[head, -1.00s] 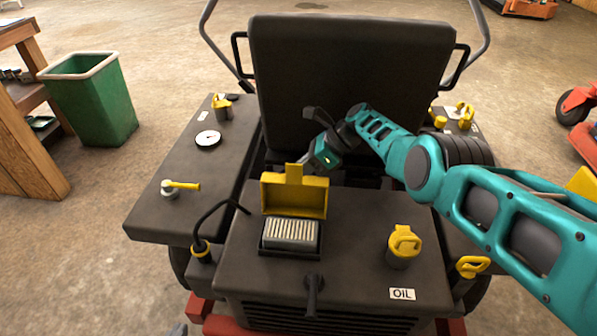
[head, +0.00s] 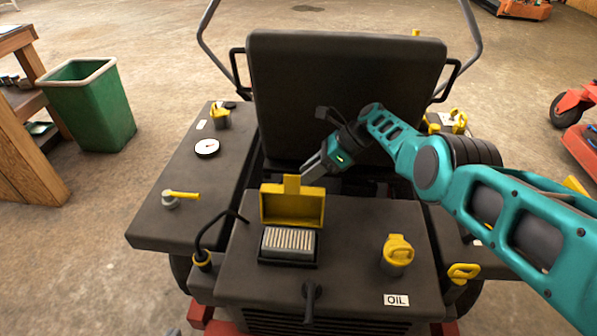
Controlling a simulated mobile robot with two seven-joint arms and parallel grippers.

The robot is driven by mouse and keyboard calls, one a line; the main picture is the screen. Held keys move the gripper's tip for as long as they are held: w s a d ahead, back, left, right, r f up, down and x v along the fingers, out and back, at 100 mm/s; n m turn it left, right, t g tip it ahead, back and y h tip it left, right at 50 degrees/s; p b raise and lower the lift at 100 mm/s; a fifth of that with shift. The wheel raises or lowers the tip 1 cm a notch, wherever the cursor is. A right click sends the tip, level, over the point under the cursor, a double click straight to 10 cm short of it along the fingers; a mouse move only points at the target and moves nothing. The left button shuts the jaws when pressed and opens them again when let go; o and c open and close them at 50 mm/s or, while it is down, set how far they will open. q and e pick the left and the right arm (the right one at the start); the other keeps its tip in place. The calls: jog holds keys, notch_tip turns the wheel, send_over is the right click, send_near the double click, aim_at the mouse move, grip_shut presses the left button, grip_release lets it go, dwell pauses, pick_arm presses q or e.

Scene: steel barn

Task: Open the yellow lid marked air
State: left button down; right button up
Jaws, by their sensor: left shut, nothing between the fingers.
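The yellow lid (head: 292,207) stands upright, hinged open at the back of a dark box on the machine's hood. A pleated grey-white filter (head: 290,241) lies exposed in the box below it. No "air" marking is readable on the lid. My right gripper (head: 311,170), on the teal arm from the right, is behind and just right of the lid's raised tab (head: 291,184). Its fingers appear close together, but their gap is unclear. They seem to hold nothing, and contact with the lid is not clear. I cannot make out my left gripper.
A yellow cap (head: 397,250) stands behind the OIL label (head: 396,300). A black hose (head: 215,228) is left of the filter box and a dark lever (head: 311,300) in front. The seat (head: 345,95) rises behind the gripper. A green bin (head: 88,105) stands left.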

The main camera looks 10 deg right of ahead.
jog(key=p+v, duration=0.3)
jog(key=v, duration=0.5)
jog(key=shift+s+d, duration=0.1)
